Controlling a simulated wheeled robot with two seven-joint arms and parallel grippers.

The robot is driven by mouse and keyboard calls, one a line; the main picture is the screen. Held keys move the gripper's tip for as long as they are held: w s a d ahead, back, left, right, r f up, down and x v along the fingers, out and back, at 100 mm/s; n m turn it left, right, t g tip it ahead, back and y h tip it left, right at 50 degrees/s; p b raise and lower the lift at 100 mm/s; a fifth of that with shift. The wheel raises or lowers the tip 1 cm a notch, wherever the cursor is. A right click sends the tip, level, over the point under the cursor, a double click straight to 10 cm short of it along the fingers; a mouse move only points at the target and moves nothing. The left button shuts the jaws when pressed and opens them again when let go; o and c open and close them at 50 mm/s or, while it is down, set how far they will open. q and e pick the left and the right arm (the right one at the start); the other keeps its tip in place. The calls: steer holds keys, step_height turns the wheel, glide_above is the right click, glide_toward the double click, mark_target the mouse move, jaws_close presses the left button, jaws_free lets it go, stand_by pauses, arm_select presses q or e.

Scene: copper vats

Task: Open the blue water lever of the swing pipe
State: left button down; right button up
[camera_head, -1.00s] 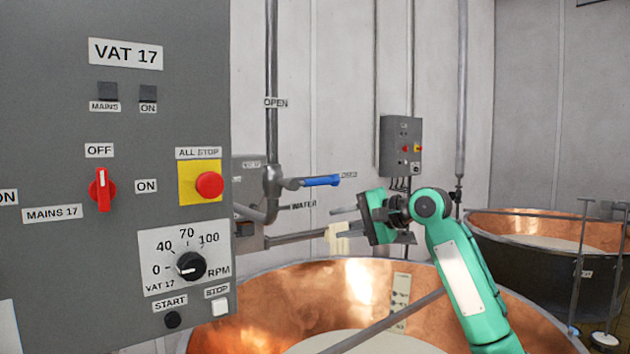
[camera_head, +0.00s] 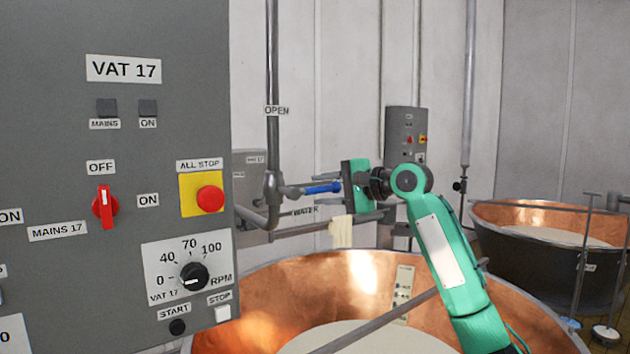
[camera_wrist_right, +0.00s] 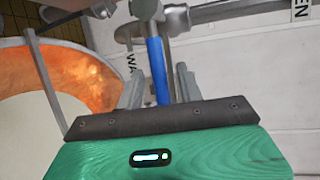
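The blue water lever (camera_head: 322,187) sticks out to the right from the valve on the vertical swing pipe (camera_head: 272,120), beside the vat's control panel. My right gripper (camera_head: 318,189) reaches it from the right, with its fingers on either side of the lever. In the right wrist view the blue lever (camera_wrist_right: 157,68) runs between the two grey fingers (camera_wrist_right: 160,86). The fingers are apart, and a gap shows on the lever's right side. The lever's outer end is hidden behind the gripper body. My left gripper is not in view.
A grey control panel (camera_head: 120,240) with switches fills the left side. A copper vat (camera_head: 270,300) lies below my right arm, with a slanted bar across it. Another copper vat (camera_head: 540,220) stands at the right. A small grey box (camera_head: 405,122) is on the wall behind.

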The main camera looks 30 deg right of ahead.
steer(key=shift+p+x, duration=0.35)
steer(key=shift+x, duration=0.7)
steer(key=shift+w+a+f, duration=0.1)
steer(key=shift+w, duration=0.2)
jaws_close()
steer(key=shift+s, duration=0.1)
